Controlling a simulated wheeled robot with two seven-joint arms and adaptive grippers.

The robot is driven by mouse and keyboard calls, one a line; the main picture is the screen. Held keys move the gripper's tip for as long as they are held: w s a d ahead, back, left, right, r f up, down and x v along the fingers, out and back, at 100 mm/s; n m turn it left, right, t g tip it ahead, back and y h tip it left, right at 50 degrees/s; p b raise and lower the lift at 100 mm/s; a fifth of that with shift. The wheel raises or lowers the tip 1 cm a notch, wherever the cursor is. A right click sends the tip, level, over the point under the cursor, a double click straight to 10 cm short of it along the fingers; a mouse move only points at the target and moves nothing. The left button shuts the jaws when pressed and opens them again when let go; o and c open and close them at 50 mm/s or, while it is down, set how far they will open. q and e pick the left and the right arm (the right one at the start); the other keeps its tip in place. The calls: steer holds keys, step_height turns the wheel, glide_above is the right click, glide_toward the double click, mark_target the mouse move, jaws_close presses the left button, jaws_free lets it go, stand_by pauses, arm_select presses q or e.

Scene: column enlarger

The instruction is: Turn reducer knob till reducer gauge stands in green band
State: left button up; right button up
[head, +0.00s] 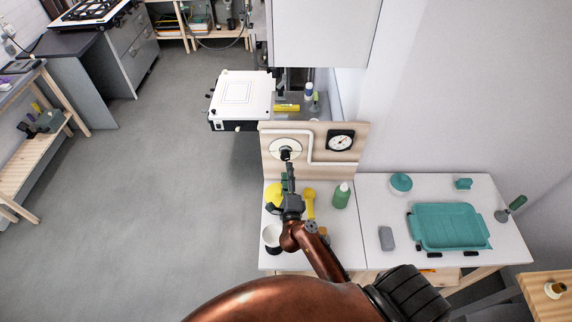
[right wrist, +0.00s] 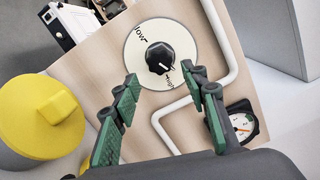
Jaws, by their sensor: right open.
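The black reducer knob (right wrist: 160,57) sits on a round cream dial plate (right wrist: 138,40) on an upright wooden panel; it also shows in the head view (head: 286,153). The plate bears dark lettering and the knob has a white pointer mark. The reducer gauge (head: 340,140), a white face in a black square frame, is right of the knob. It is partly cut off in the right wrist view (right wrist: 241,122); its needle against any green band is too small to read. My right gripper (right wrist: 160,74) is open in front of the knob, fingers apart. My left gripper is out of view.
A white pipe (right wrist: 222,55) bends around the dial plate. Below the panel are a yellow round object (right wrist: 40,115), a yellow funnel-like item (head: 310,203) and a green bottle (head: 341,195). A teal tray (head: 447,226) lies on the right table.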

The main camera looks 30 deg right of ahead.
mark_target(286, 159)
steer(key=shift+b+x, duration=0.3)
steer(key=shift+x, duration=0.8)
steer(key=shift+b+x, duration=0.7)
steer(key=shift+x, duration=0.75)
steer(key=shift+w+p, duration=0.2)
steer(key=shift+p, duration=0.35)
